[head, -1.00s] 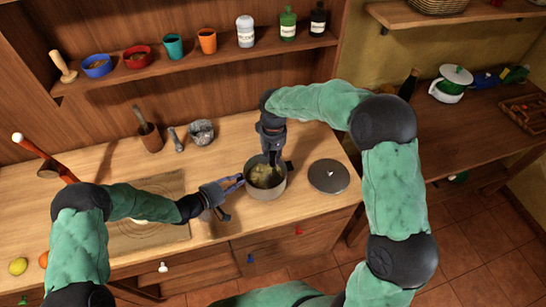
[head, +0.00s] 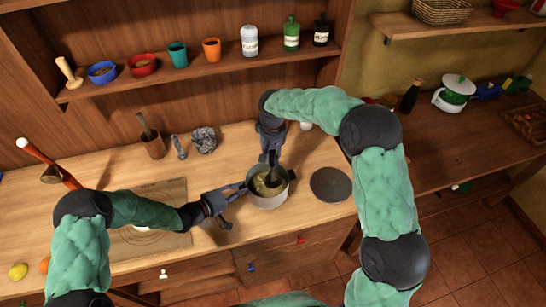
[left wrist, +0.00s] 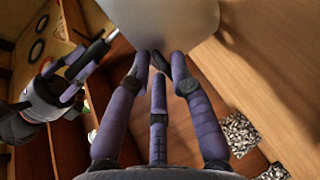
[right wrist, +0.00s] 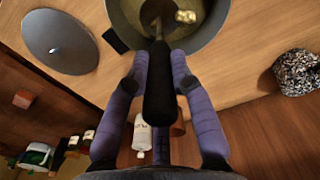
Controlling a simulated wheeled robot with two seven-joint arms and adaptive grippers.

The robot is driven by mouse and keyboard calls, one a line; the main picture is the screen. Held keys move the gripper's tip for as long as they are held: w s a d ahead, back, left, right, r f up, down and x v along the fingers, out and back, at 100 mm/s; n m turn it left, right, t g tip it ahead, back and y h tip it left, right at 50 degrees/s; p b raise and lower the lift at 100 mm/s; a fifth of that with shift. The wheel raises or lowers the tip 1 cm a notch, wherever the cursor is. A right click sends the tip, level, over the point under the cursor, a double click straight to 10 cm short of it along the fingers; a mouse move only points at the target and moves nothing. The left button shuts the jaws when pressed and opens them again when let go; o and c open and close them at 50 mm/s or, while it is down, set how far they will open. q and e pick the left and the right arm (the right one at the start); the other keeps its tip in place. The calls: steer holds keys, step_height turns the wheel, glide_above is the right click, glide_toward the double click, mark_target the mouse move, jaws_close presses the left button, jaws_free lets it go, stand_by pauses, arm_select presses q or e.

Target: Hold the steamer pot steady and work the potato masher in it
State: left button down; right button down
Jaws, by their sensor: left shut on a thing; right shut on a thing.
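The grey steamer pot (head: 268,201) stands upright on the wooden counter, with yellowish pieces inside. My left gripper (head: 241,189) is shut at the pot's left side, seemingly on its handle, which the fingers mostly hide. In the left wrist view the pot's pale wall (left wrist: 165,22) is just beyond the fingers. My right gripper (head: 270,156) is above the pot, shut on the potato masher. The masher's dark handle (right wrist: 159,88) lies between the fingers in the right wrist view, and its shaft runs down into the pot. Its head is hard to make out.
A round grey lid (head: 331,184) lies right of the pot. A mortar with pestle (head: 152,144) and a crumpled grey bowl (head: 204,140) stand behind left. A board (head: 170,190) lies left, partly under my left arm. Cups and bottles line the shelf above.

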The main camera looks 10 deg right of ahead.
steer(key=shift+f, duration=0.15)
stand_by(0.3)
steer(key=shift+f, duration=0.85)
steer(key=shift+r, duration=0.1)
steer(key=shift+r, duration=0.9)
steer(key=shift+f, duration=0.15)
steer(key=shift+f, duration=0.9)
steer(key=shift+r, duration=1.05)
steer(key=shift+a, duration=0.15)
